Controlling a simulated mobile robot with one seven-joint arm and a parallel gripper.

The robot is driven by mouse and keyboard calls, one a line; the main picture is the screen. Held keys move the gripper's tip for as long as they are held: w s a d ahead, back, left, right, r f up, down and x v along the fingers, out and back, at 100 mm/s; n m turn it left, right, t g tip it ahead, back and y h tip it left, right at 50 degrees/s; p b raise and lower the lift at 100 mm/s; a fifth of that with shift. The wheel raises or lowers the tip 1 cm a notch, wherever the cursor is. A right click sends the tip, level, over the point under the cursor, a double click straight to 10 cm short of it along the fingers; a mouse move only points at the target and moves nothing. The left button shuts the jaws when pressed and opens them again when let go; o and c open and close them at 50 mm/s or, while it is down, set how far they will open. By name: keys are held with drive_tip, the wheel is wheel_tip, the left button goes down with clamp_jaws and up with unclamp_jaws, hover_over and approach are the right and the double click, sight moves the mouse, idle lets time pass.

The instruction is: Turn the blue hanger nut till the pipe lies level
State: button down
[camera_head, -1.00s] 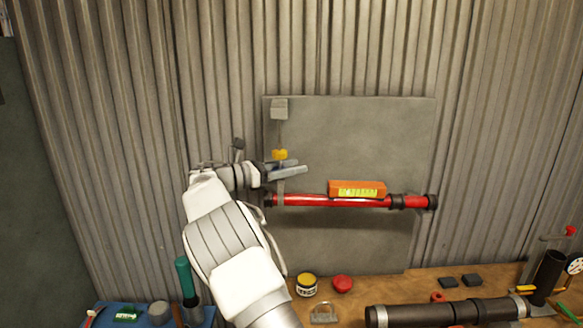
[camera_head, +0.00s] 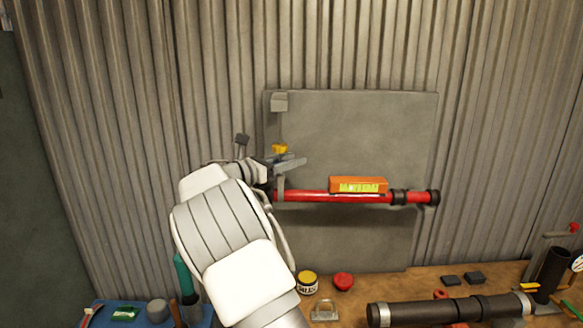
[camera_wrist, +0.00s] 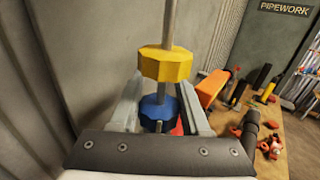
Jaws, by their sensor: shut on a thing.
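The blue hanger nut (camera_wrist: 158,112) sits on a vertical rod between my gripper's fingers in the wrist view. My gripper (camera_head: 288,164) is shut on it. A yellow nut (camera_wrist: 166,64) is on the same rod just above; it also shows in the head view (camera_head: 279,148). The red pipe (camera_head: 310,196) runs across the grey board below my gripper and looks close to level. An orange spirit level (camera_head: 358,185) lies on the pipe; its bubble is too small to read. In the head view my fingers hide the blue nut.
The grey board (camera_head: 380,125) is on a corrugated wall. Below, a wooden bench (camera_head: 410,288) carries a dark pipe (camera_head: 440,311), a yellow tin (camera_head: 307,282), a red cap (camera_head: 343,281) and a padlock (camera_head: 324,310). A blue mat (camera_head: 105,315) with tools lies at the lower left.

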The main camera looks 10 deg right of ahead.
drive_tip(key=n+t+y+b, duration=0.3)
drive_tip(key=y+b, duration=0.1)
drive_tip(key=b, duration=0.2)
drive_tip(key=w+a+n+t+y+b, duration=0.1)
drive_tip(key=n+t+y+b, duration=0.2)
drive_tip(key=b, duration=0.4)
drive_tip(key=a+n+t+y+b, duration=0.1)
drive_tip(key=n+t+y+b, duration=0.2)
drive_tip(key=n+y+b, duration=0.1)
drive_tip(key=shift+w+a+f+y+b, duration=0.1)
drive_tip(key=shift+w+y+b, duration=0.2)
drive_tip(key=shift+y+b, duration=0.7)
drive_tip(key=shift+a+n+t+b, duration=0.1)
drive_tip(key=shift+n+t+b, duration=0.2)
drive_tip(key=shift+b, duration=0.05)
drive_tip(key=shift+c, duration=1.9)
unclamp_jaws()
drive_tip(key=s+a, duration=0.3)
drive_tip(key=s, duration=1.4)
